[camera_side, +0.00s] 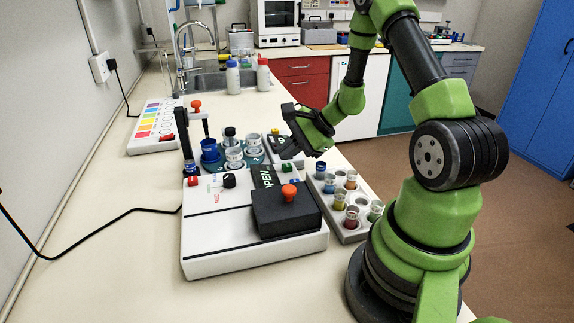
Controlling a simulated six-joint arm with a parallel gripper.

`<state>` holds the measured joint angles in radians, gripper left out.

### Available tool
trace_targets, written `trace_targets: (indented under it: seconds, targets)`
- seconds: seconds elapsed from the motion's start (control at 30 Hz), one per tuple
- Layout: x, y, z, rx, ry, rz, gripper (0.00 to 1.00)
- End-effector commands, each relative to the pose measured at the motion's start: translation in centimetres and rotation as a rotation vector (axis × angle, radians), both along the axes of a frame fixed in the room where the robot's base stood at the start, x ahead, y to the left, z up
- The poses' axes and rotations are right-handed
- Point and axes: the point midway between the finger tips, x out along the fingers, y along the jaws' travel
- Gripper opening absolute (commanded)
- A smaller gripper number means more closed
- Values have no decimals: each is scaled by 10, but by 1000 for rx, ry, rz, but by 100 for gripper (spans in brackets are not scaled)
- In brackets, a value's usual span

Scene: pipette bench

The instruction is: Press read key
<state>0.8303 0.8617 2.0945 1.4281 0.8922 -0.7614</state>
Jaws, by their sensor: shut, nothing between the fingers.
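A white instrument (215,255) stands on the bench, with a black lid (290,218) topped by an orange knob. Small red lettering lies near the red key, too small to read, so I cannot tell which key is the read key. My gripper (287,150) is shut and empty. It hangs behind the lid, right of the red key and apart from it.
A rack of coloured vials (349,232) stands right of the instrument. Behind it are a blue cup (209,150), white containers (234,158) and an upright black stand (185,143). A black cable crosses the clear left bench.

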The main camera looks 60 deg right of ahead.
Motion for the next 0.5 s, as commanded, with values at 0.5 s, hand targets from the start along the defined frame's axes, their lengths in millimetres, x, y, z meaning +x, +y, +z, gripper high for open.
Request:
trace_targets:
  seconds: [0.5]
  targets:
    - [0, 0, -5, 2, 1, 0, 0]
